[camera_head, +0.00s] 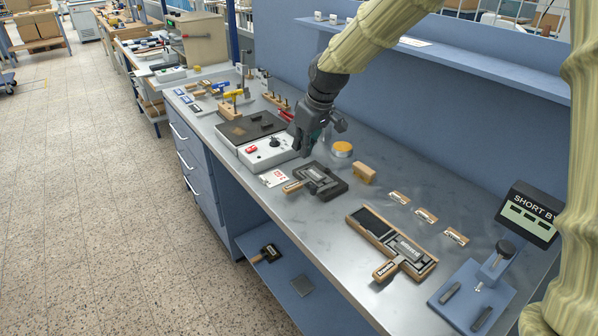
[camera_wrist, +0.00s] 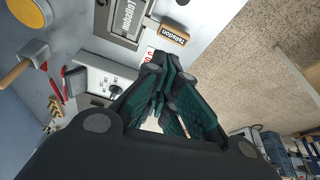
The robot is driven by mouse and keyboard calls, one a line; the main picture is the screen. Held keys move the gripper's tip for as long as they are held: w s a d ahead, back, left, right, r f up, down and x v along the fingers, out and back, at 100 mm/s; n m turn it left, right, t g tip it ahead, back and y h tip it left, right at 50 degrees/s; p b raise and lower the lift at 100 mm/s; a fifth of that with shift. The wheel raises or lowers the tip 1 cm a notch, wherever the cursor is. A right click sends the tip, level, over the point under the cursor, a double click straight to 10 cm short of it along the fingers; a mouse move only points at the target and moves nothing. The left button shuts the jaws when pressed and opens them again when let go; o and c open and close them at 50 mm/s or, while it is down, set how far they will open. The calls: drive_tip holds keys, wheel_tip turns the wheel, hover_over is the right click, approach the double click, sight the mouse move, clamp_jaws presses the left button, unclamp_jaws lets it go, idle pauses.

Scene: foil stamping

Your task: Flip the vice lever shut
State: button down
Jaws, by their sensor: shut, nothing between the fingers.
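The vice, a dark grey type holder (camera_head: 320,177) with a wooden handle (camera_head: 293,186), lies on a dark pad on the bench in the head view. In the wrist view the vice (camera_wrist: 128,20) is at the top, with a row of raised letters in it and its labelled handle (camera_wrist: 173,35) pointing right. I cannot clearly make out its lever or that lever's position. My gripper (camera_head: 308,150) is above the bench, just behind and left of the vice, apart from it. In the wrist view my gripper's fingers (camera_wrist: 165,100) are closed together and empty.
A white control box (camera_head: 268,154) with a red switch and black knob stands left of the vice. A yellow-lidded jar (camera_head: 342,149) and a wooden block (camera_head: 364,173) stand behind. A wooden tray (camera_head: 368,234) holds a second holder. A display (camera_head: 528,214) stands right.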

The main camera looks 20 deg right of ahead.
drive_tip(key=f, duration=0.2)
drive_tip(key=a+f+p, duration=0.1)
drive_tip(key=f, duration=0.1)
drive_tip(key=shift+f, duration=0.4)
drive_tip(key=x, duration=0.2)
drive_tip(key=p+x, duration=0.1)
drive_tip(key=x, duration=0.1)
drive_tip(key=shift+w, duration=0.35)
drive_tip(key=shift+f, duration=0.2)
drive_tip(key=shift+s+d+r+p, duration=0.1)
drive_tip(key=shift+s+d+p, duration=0.15)
drive_tip(key=shift+s, duration=0.3)
drive_tip(key=shift+s+d+r+p, duration=0.15)
drive_tip(key=shift+s+d, duration=0.1)
drive_tip(key=shift+s, duration=0.3)
drive_tip(key=shift+s+d+f, duration=0.1)
drive_tip(key=shift+s+d, duration=0.35)
drive_tip(key=shift+s, duration=0.25)
